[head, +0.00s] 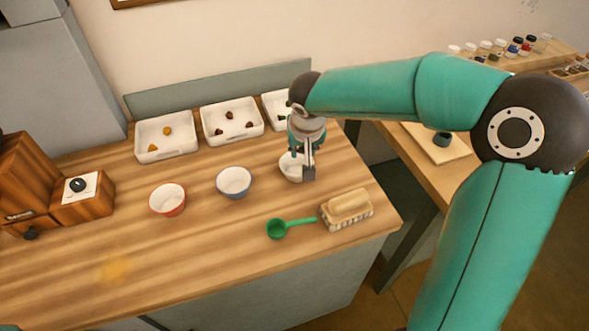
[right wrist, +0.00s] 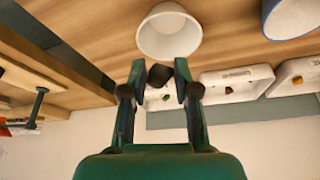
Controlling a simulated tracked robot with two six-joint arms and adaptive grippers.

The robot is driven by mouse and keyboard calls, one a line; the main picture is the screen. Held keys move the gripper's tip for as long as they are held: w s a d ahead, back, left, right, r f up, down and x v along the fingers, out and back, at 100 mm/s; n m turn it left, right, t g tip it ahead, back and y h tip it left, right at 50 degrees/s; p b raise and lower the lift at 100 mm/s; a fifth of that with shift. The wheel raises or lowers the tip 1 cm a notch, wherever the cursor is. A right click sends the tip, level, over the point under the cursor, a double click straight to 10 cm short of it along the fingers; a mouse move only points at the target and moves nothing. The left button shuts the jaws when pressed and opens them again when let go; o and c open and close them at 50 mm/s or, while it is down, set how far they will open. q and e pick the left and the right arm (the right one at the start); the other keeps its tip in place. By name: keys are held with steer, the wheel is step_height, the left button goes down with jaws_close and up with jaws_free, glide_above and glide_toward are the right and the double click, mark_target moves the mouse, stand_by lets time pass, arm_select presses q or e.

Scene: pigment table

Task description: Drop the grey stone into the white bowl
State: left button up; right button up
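The white bowl (head: 287,170) stands on the wooden table, partly hidden behind my right gripper in the head view. In the right wrist view the white bowl (right wrist: 168,36) shows whole, just beyond the fingertips. My right gripper (head: 305,168) points down at the bowl. In the right wrist view its fingers (right wrist: 160,72) are closed on a dark grey stone (right wrist: 160,76), which sits between the two tips. The stone cannot be made out in the head view. My left gripper is not in view.
A blue bowl (head: 234,182) and a red bowl (head: 168,200) stand to the left. White trays (head: 166,150) with small stones line the back. A green scoop (head: 278,229) and a brush (head: 347,208) lie in front.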

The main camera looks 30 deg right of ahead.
steer(key=o, duration=0.4)
steer(key=shift+r, duration=0.15)
steer(key=v, duration=1.1)
steer(key=shift+s+r, duration=0.2)
steer(key=shift+r, duration=0.05)
